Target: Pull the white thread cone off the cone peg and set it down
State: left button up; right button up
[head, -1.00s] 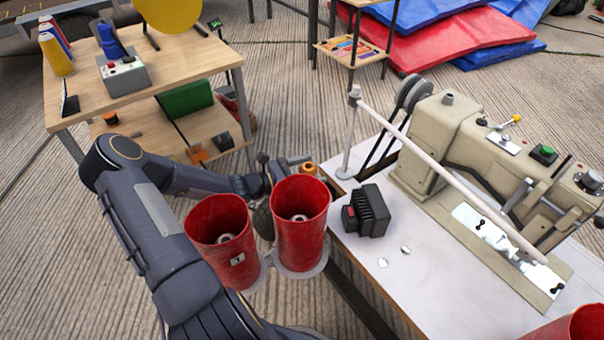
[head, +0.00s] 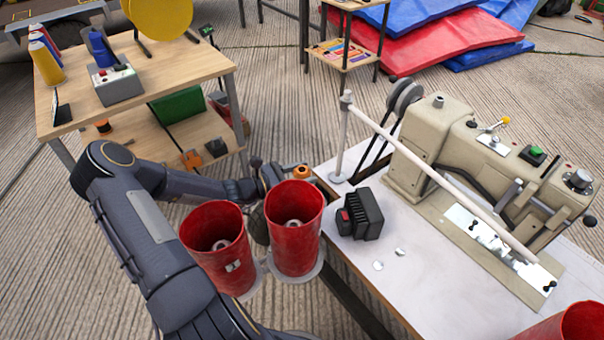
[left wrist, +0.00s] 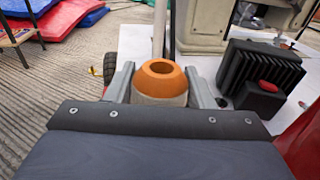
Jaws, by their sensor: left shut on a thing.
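The white thread cone (left wrist: 160,95) shows in the left wrist view as a pale body with an orange, hollow top. My left gripper (left wrist: 163,92) is shut on it, with one grey finger on each side. In the head view the cone's orange top (head: 303,172) shows at the near left corner of the sewing table. My left gripper (head: 288,172) is there too, largely hidden behind the red cylinders and its own wrist. I cannot make out the cone peg or whether the cone is still on it. My right gripper is not in view.
Two open red cylinders (head: 293,235) (head: 218,255) stand close to my left arm. The white sewing table (head: 365,265) carries a beige machine (head: 440,150), a black ribbed block (head: 365,215) and a slanted white rod. A wooden table (head: 140,85) stands behind at left.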

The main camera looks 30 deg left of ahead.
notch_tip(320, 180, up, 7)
jog(key=p, duration=0.6)
jog(key=shift+p, duration=0.35)
dwell(1.1)
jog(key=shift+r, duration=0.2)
dwell(0.3)
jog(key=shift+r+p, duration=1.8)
jog(key=shift+p, duration=0.2)
